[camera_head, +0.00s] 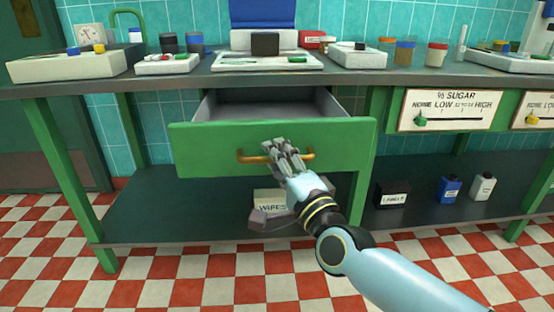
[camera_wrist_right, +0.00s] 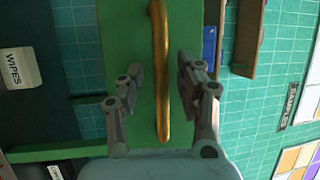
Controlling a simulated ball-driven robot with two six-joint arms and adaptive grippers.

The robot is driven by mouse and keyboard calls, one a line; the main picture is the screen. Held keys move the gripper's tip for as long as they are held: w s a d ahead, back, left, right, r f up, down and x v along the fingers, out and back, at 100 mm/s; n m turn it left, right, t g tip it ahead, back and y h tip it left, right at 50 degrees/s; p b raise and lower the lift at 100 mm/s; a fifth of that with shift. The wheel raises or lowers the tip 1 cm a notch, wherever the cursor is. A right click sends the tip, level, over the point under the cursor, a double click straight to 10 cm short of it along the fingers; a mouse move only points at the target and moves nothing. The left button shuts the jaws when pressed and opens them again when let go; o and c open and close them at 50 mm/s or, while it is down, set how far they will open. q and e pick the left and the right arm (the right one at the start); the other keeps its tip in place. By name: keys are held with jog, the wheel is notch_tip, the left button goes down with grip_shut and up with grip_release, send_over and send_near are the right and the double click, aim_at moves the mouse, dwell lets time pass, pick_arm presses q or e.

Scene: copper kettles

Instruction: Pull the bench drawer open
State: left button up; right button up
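The bench drawer (camera_head: 215,140) has a green front and stands pulled out from under the bench top, with its grey inside showing. Its brass bar handle (camera_head: 248,158) runs across the middle of the front. My right gripper (camera_head: 282,148) is at the handle, right of its middle in the head view. In the right wrist view, the fingers of my right gripper (camera_wrist_right: 160,70) are spread on either side of the handle (camera_wrist_right: 160,100), with gaps to it. The gripper is open. My left gripper is not in view.
The bench top (camera_head: 200,82) carries trays, jars and a blue-backed device. A lower shelf (camera_head: 150,200) holds a WIPES box (camera_head: 270,200) behind my right arm, and several small bottles at right. A sugar slider panel (camera_head: 450,110) sits right of the drawer. Checkered floor is clear in front.

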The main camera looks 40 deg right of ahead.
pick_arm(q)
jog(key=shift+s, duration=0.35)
pick_arm(e)
jog(key=v, duration=1.2)
jog(key=s+f+n+g+y+p, duration=0.1)
jog(key=s+f+n+g+p, duration=0.3)
jog(key=f, duration=1)
jog(key=s+f+n+g+y+p, duration=0.2)
jog(key=s+f+n+g, duration=0.4)
jog(key=f, duration=0.9)
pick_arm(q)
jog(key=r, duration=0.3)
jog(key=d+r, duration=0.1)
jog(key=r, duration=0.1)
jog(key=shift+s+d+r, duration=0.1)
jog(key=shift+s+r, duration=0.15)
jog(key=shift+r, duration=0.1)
pick_arm(e)
jog(key=s+f+n+g, duration=0.3)
jog(key=s+f, duration=0.1)
jog(key=s, duration=0.5)
jog(key=s+d+f+n+g, duration=0.1)
jog(key=s+f+n+g, duration=0.2)
jog(key=s, duration=0.7)
jog(key=s+f+n+g, duration=0.3)
jog(key=s+f, duration=0.2)
jog(key=s, duration=0.4)
jog(key=shift+s+d+h, duration=0.25)
jog(key=shift+d+h, duration=0.15)
